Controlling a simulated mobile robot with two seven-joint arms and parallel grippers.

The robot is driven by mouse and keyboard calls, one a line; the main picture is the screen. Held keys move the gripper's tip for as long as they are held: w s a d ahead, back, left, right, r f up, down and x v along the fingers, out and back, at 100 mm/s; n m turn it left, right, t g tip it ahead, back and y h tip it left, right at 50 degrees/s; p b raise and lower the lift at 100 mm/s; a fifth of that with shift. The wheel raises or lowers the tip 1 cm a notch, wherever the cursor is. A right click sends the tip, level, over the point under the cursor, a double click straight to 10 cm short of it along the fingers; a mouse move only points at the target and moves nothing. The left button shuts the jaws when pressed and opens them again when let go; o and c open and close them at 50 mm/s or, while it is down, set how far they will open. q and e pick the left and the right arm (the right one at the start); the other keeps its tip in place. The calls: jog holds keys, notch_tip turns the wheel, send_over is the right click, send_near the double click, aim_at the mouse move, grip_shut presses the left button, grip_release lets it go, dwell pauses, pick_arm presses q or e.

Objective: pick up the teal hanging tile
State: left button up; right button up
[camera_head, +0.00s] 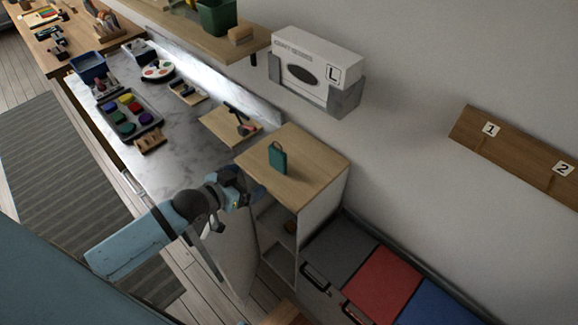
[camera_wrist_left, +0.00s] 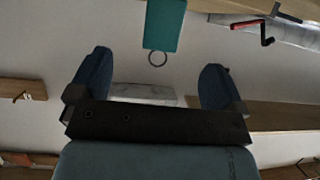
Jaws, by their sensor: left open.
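The teal hanging tile (camera_head: 277,158) stands upright on the light wooden top of a small cabinet (camera_head: 312,168) in the head view. In the left wrist view, the teal tile (camera_wrist_left: 164,25) shows at the top centre with a ring at its end. My left gripper (camera_head: 250,186) is at the near left edge of the cabinet top, a short way from the tile. In the left wrist view, its two blue fingers (camera_wrist_left: 154,84) are wide apart with nothing between them. The tile lies beyond the fingertips, apart from them. My right gripper is not in view.
A marble counter (camera_head: 185,132) with a paint tray (camera_head: 129,114) and a wooden board (camera_head: 222,126) runs left of the cabinet. A white glove box (camera_head: 316,62) and a numbered wooden rail (camera_head: 515,150) are on the wall. Coloured drawer tops (camera_head: 385,284) are at lower right.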

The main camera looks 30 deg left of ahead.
aim_at(276, 163)
pick_arm(q)
jog(key=x, duration=0.9)
jog(key=shift+w+a+r, duration=0.2)
jog(key=shift+w+r, duration=0.05)
jog(key=shift+r, duration=0.15)
jog(key=x, duration=0.5)
jog(key=shift+a+f+p, duration=0.2)
jog(key=shift+p, duration=0.2)
jog(key=c, duration=1.1)
jog(key=shift+o, duration=0.2)
jog(key=shift+r, duration=0.15)
notch_tip(276, 163, up, 20)
